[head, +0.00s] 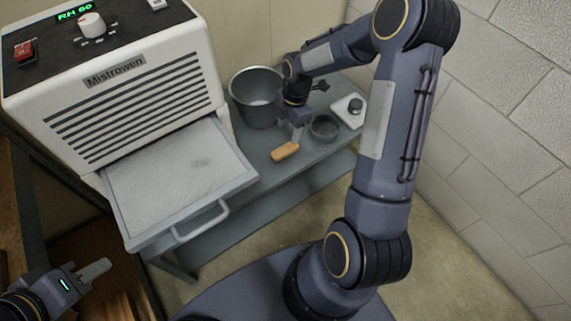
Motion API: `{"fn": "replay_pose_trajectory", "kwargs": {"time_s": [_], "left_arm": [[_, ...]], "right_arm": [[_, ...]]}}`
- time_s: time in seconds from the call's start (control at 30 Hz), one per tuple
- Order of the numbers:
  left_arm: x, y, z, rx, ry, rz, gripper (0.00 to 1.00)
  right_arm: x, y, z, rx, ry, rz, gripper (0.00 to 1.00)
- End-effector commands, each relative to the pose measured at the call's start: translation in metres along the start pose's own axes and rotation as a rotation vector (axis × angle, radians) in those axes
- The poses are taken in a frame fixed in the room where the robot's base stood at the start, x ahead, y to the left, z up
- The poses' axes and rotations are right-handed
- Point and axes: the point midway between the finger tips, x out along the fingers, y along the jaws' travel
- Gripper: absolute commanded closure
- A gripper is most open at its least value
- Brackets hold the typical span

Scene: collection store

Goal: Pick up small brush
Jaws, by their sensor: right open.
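A small brush with an orange-brown block (285,151) appears to lie on the grey bench, near its front edge; its bristles cannot be made out. My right gripper (297,132) reaches down from the upper right to just behind and above the brush. It is open, and its pale finger shows close to the brush's far end; whether they touch cannot be told. My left gripper (92,272) is at the lower left, far from the brush, with a pale finger showing; its opening cannot be judged.
A grey metal bucket (252,110), a small dark bowl (324,128) and a white device with a black knob (345,113) stand on the grey bench (252,148). A white Mistrowen machine (150,95) has its tray (215,190) pulled out left of the brush. A block wall rises at right.

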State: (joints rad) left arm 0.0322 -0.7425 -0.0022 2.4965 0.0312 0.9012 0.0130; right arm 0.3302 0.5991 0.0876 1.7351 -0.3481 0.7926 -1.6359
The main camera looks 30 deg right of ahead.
Motion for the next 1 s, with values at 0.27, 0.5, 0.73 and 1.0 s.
{"fn": "replay_pose_trajectory", "kwargs": {"time_s": [0.27,0.5,0.73,1.0], "left_arm": [[0.008,-0.004,0.004,0.0,0.001,0.0,0.64],[0.017,-0.008,0.009,0.0,0.001,0.0,0.64],[0.023,-0.011,0.012,0.0,0.0,0.0,0.64],[0.023,-0.01,0.011,0.0,0.0,0.0,0.64]], "right_arm": [[0.034,0.001,0.001,-0.03,0.001,-0.008,0.42],[0.06,-0.003,-0.001,-0.03,0.002,-0.01,0.42],[0.086,-0.003,-0.001,-0.029,0.002,-0.007,0.42],[0.085,-0.003,-0.001,-0.028,0.001,-0.006,0.51]]}}
